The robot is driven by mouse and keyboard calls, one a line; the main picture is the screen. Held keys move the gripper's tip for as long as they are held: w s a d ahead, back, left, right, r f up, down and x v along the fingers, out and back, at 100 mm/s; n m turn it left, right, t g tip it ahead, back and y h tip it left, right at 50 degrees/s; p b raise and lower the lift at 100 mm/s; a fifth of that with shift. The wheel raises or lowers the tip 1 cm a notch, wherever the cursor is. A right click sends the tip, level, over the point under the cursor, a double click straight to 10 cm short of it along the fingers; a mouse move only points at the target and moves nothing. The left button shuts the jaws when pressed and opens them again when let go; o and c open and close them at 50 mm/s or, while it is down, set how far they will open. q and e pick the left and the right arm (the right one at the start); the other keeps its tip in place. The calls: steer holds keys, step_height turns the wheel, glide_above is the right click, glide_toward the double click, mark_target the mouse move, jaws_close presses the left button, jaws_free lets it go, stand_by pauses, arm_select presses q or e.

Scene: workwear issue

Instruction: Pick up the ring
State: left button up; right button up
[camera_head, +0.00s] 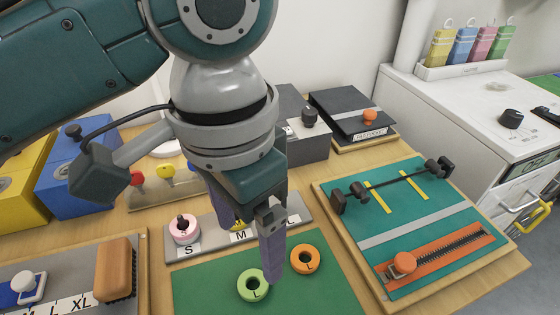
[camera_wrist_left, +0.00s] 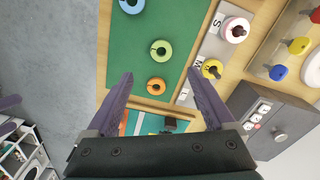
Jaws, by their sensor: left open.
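A green ring (camera_head: 243,288) lies on the green mat (camera_head: 205,290) in the head view, with an orange ring (camera_head: 296,262) to its right. Both also show in the wrist view, the green ring (camera_wrist_left: 166,46) above the orange ring (camera_wrist_left: 150,84). A blue ring (camera_wrist_left: 131,6) is at the wrist view's top edge. A pink ring (camera_head: 183,229) is on the peg at S, and a yellow ring (camera_wrist_left: 207,66) is by M. My left gripper (camera_head: 250,257) is open and empty above the mat; one finger overlaps the green ring in the head view.
A grey size board (camera_head: 175,252) stands behind the mat. A teal board with an orange zip strip (camera_head: 440,253) is at right. A brown brush (camera_head: 115,268) is at left. Blue and yellow boxes, a dark binder (camera_head: 345,105) and a grey box stand behind.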

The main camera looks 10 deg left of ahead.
arm_select(q)
steer(key=b, duration=0.1)
glide_above(254, 287)
steer(key=f, duration=0.4)
steer(key=shift+w+d+f, duration=0.15)
steer(key=shift+w+f, duration=0.05)
steer(key=shift+f, duration=0.2)
steer(key=f, duration=0.2)
steer(key=f+b, duration=0.1)
steer(key=f, duration=0.2)
steer(key=shift+s+a, duration=0.2)
arm_select(e)
steer(key=shift+d+f, duration=0.35)
steer(key=shift+f, duration=0.55)
arm_select(q)
steer(key=shift+c, duration=0.4)
steer(key=shift+c, duration=0.7)
jaws_close()
steer(key=shift+r, duration=0.1)
